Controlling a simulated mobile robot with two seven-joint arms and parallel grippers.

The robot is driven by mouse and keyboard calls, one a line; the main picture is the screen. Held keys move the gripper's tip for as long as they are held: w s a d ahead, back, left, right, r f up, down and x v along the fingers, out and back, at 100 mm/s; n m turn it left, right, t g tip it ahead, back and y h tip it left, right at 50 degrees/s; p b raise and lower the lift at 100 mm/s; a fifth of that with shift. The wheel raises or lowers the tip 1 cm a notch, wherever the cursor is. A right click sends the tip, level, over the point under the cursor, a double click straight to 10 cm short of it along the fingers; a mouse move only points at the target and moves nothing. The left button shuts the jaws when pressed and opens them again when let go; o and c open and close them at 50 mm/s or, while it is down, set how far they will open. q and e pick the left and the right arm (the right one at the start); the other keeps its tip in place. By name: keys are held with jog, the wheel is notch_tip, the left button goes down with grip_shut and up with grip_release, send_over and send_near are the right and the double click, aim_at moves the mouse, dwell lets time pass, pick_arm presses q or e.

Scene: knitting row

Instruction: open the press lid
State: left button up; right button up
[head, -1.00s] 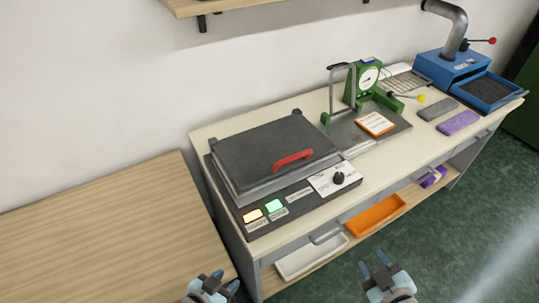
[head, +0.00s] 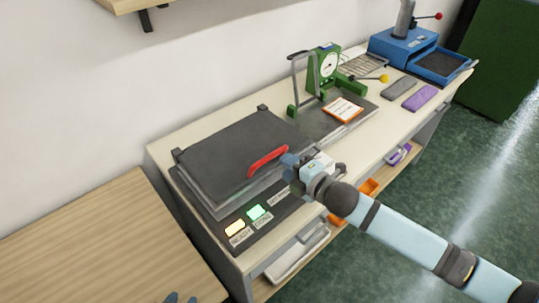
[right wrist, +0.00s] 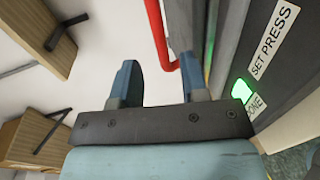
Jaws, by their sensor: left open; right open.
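The press lid (head: 225,150) is a dark grey slab lying closed and flat on the press, with hinges at its back edge. Its red handle (head: 268,161) is on the front side. My right gripper (head: 290,166) is open just right of the handle, above the press's front panel. In the right wrist view the red handle (right wrist: 157,35) shows between the open fingers of the right gripper (right wrist: 160,72), near one finger; I cannot tell whether they touch. My left gripper (head: 180,299) is open at the bottom edge, mostly cut off, away from the press.
A green gauge stand (head: 325,65) stands right of the press. A wooden table (head: 90,235) at left is bare. A shelf (head: 120,4) hangs above.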

aim_at(271, 155)
jog(key=x, duration=0.7)
jog(key=shift+w+a, duration=0.15)
jog(key=shift+w, duration=0.05)
grip_shut()
